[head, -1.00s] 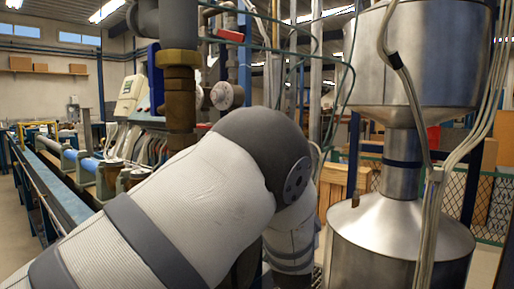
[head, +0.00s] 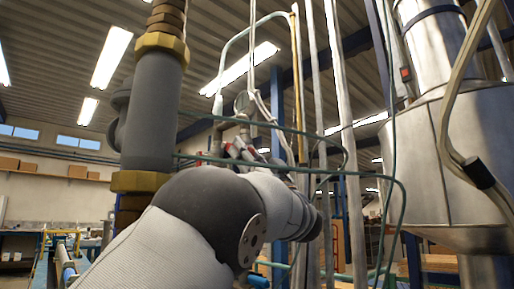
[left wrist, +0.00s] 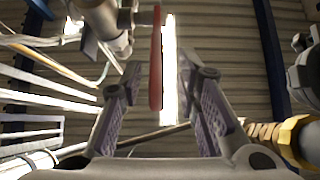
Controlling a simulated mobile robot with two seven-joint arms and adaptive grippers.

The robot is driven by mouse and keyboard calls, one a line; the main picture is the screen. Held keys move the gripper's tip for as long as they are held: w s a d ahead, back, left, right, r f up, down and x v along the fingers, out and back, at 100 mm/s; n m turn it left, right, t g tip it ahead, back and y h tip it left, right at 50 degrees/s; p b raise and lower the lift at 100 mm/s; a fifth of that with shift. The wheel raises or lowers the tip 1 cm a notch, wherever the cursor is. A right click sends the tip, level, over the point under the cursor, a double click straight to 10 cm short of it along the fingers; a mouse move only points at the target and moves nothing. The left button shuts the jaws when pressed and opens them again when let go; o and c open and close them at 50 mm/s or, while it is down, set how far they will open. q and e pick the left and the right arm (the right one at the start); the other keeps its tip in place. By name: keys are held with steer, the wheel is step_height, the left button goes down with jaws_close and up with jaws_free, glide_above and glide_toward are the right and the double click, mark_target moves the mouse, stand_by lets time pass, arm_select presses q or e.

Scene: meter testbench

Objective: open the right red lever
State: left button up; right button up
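A red lever (left wrist: 156,60) shows in the left wrist view as a long, thin bar, seen nearly edge-on. Its lower end lies between the two fingers of my left gripper (left wrist: 157,77). The fingers stand apart on either side of it, with a gap to each, so the gripper is open. In the head view my left arm covers the lower middle, and small red parts (head: 232,151) show just above it among pipes. I cannot tell there which red part is the lever. My right gripper is in neither view.
A thick grey pipe (head: 150,110) with brass nuts stands left of my arm. Green cables (head: 300,131) and thin vertical pipes (head: 338,110) run close by on the right. A large steel vessel (head: 460,150) stands at the far right. A metal pipe fitting (left wrist: 103,20) is left of the lever.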

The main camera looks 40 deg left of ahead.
arm_select(q)
steer(key=shift+x, duration=1.05)
steer(key=shift+w, duration=0.15)
steer(key=shift+f, duration=0.1)
